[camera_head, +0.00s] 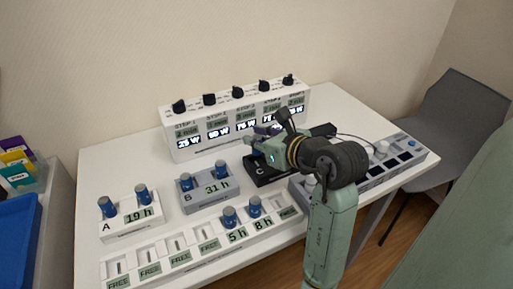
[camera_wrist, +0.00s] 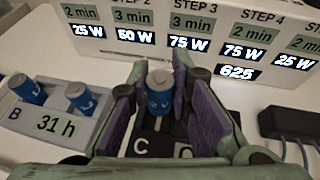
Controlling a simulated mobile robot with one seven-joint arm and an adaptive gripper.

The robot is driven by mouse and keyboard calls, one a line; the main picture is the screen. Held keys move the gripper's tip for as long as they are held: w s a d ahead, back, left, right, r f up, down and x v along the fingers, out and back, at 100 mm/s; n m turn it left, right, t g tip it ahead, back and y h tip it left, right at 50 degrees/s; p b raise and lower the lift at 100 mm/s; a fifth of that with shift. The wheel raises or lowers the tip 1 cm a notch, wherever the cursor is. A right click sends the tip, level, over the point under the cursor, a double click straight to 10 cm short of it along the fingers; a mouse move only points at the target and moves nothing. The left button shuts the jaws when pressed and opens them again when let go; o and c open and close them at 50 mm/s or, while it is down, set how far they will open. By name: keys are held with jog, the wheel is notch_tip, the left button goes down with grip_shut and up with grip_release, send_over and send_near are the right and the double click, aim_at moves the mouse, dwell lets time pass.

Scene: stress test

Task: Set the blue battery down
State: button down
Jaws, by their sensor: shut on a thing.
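A blue battery (camera_wrist: 159,93) with a grey top stands upright between the purple-padded fingers of my gripper (camera_wrist: 155,108) in the wrist view. The fingers are shut on it. Below and around it is the black holder marked C (camera_wrist: 140,147), which also shows in the head view (camera_head: 259,178). I cannot tell whether the battery's lower end touches the holder. In the head view my gripper (camera_head: 268,146) is over holder C and hides most of the battery.
A white panel (camera_head: 190,152) with black knobs and step displays stands behind. Grey holder B (camera_head: 208,200) and white holder A (camera_head: 130,230) each carry two batteries. A white rack (camera_head: 190,245) in front has two batteries and several FREE slots. A grey device (camera_head: 412,150) lies right.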

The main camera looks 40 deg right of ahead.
aim_at(257, 153)
jog(key=shift+f, duration=1.7)
jog(key=shift+f, duration=0.1)
jog(key=shift+f, duration=0.1)
jog(key=c, duration=1.5)
grip_release()
jog(key=shift+o, duration=0.2)
jog(key=shift+r, duration=0.3)
jog(key=b+v, duration=0.2)
jog(key=v, duration=0.9)
jog(key=shift+s+r+b, duration=0.15)
jog(key=shift+s+b, duration=0.15)
jog(key=shift+s, duration=0.1)
